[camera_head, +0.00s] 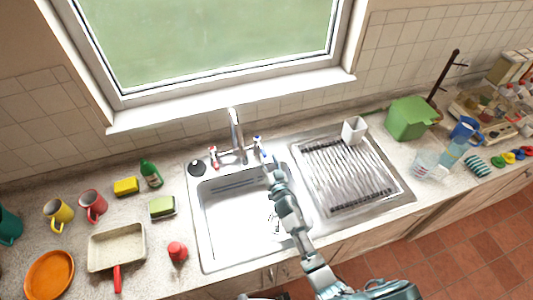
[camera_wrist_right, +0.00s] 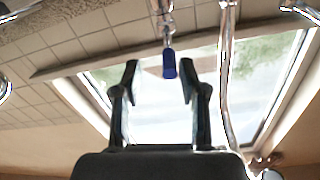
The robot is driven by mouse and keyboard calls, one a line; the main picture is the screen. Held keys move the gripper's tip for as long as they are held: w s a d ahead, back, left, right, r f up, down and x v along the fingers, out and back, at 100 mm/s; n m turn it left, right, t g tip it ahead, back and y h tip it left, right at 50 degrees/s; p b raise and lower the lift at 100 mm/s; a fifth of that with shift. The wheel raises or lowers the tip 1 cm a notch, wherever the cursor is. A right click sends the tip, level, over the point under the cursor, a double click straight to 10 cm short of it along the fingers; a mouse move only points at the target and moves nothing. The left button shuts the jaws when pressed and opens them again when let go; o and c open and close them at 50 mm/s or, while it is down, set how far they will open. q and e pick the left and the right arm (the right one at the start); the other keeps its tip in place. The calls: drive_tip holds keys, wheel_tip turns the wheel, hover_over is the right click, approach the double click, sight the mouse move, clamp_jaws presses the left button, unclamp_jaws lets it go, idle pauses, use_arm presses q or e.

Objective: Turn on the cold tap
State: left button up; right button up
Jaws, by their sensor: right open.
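The cold tap (camera_head: 258,143) has a blue-tipped lever and stands at the back of the sink, right of the tall chrome spout (camera_head: 236,130). The hot tap (camera_head: 213,156), with a red tip, is left of the spout. My right gripper (camera_head: 272,168) is over the back right part of the sink, just in front of the cold tap. In the right wrist view, its open fingers (camera_wrist_right: 159,72) have the blue lever tip (camera_wrist_right: 169,65) showing between them. I cannot tell whether they touch it. My left gripper is not in view.
The steel sink basin (camera_head: 222,246) lies below my right arm. A ribbed drainboard (camera_head: 350,175) with a white cup (camera_head: 354,130) is to the right. A green bottle (camera_head: 150,173), a sponge (camera_head: 162,207) and a red-capped jar (camera_head: 177,251) stand left of the sink.

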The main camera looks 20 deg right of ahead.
sight(263, 153)
drive_tip(key=shift+w+a+r, duration=0.1)
drive_tip(key=shift+w+a, duration=0.15)
drive_tip(key=shift+w, duration=0.35)
drive_tip(key=shift+w+a+r, duration=0.1)
drive_tip(key=shift+w+a, duration=0.1)
drive_tip(key=shift+w, duration=0.35)
drive_tip(key=shift+w+a, duration=0.5)
drive_tip(key=shift+d, duration=0.25)
drive_tip(key=shift+c, duration=0.2)
drive_tip(key=shift+d+f, duration=0.1)
drive_tip(key=shift+d, duration=0.3)
clamp_jaws()
